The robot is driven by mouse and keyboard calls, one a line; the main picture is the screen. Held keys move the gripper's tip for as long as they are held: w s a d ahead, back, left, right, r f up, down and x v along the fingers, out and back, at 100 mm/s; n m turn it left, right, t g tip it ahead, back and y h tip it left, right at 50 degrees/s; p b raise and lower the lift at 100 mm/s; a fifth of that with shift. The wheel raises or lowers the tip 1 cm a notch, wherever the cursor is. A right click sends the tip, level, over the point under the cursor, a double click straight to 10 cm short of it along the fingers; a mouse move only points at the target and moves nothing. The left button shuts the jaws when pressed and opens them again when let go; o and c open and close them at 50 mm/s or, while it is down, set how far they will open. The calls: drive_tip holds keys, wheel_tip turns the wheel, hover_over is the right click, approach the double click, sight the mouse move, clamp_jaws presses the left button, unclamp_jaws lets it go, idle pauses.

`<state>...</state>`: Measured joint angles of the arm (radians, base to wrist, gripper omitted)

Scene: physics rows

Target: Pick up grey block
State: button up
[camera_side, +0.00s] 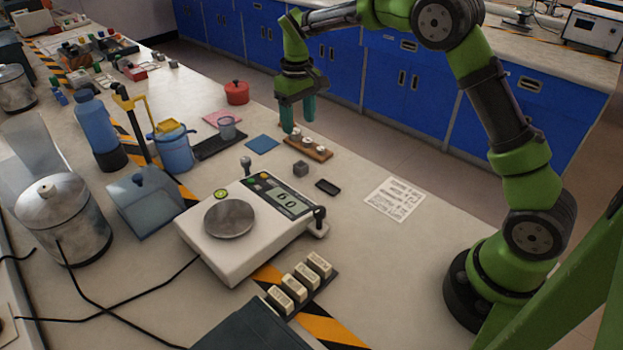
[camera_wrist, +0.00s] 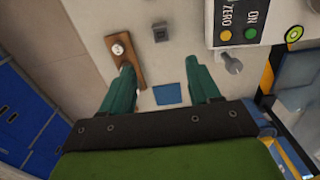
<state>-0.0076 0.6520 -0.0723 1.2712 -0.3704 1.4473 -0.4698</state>
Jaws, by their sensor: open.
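The small grey block (camera_side: 300,168) sits on the bench between the scale and the wooden board. In the wrist view the grey block (camera_wrist: 161,32) lies ahead of the fingertips, clear of both. My gripper (camera_side: 298,122) is open and empty, above the bench at the wooden board's far end. In the wrist view my gripper (camera_wrist: 160,67) has its green fingers spread wide, with nothing between them at finger height.
A wooden board (camera_side: 322,153) with pale-topped pieces stands close to my fingers. A blue square (camera_side: 262,144), a white scale (camera_side: 275,238), a small black tray (camera_side: 328,187) and a metal weight (camera_side: 246,164) surround the block. Bench near the printed sheet (camera_side: 394,199) is clear.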

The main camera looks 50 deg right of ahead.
hover_over(301, 164)
drive_tip(key=f, duration=0.7)
drive_tip(key=shift+w+f, duration=0.25)
drive_tip(key=shift+f, duration=0.05)
drive_tip(key=f, duration=0.5)
drive_tip(key=shift+s+a+f, duration=0.1)
drive_tip(key=shift+s+f, duration=0.2)
clamp_jaws()
